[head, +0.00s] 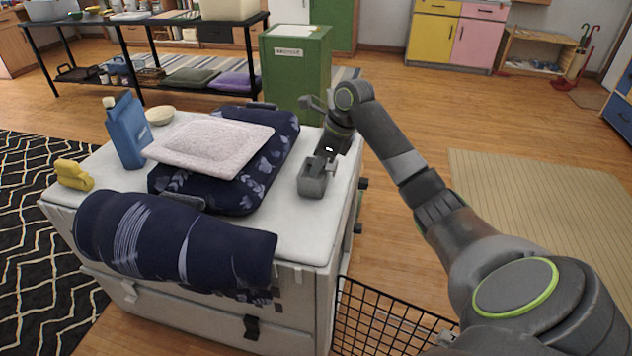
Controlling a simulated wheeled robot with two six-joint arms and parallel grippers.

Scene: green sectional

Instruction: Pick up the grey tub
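A small grey tub (312,184) stands on the right part of the top of a white chest (318,232). My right gripper (321,167) points down at the tub from the right and overlaps its far rim in the picture. Its fingers are small, dark and partly hidden against the tub. I cannot tell whether they touch or clasp it. My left gripper is not in view.
A dark blue patterned cushion (262,187) and a pale cushion (210,148) lie left of the tub. A blue bottle (127,136), a cream bowl (160,115) and a yellow object (73,175) stand further left. A green bin (296,75) stands behind; a black wire basket (385,325) is in front.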

